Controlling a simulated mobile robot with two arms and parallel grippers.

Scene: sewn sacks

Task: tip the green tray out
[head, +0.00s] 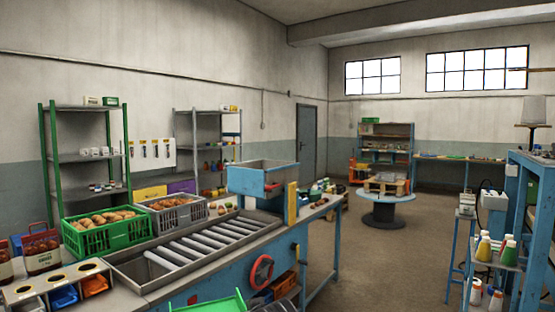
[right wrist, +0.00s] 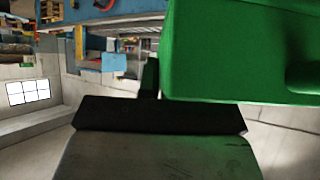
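A green tray (head: 236,302) shows only in part at the bottom edge of the head view, in front of the bench; what it holds cannot be seen there. In the right wrist view a large smooth green body (right wrist: 235,50), likely the same tray, fills the upper right, close against my right gripper (right wrist: 152,78). One dark finger shows at the green body's left edge. The other finger is hidden, so whether they are closed on it cannot be told. My left gripper is not in view.
A roller bench (head: 195,244) stands in front, with a green crate (head: 105,237) and a grey crate (head: 172,220) of brown items on its far side. A blue-grey bin (head: 262,180) stands at the bench's far end. Open floor (head: 380,262) lies to the right.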

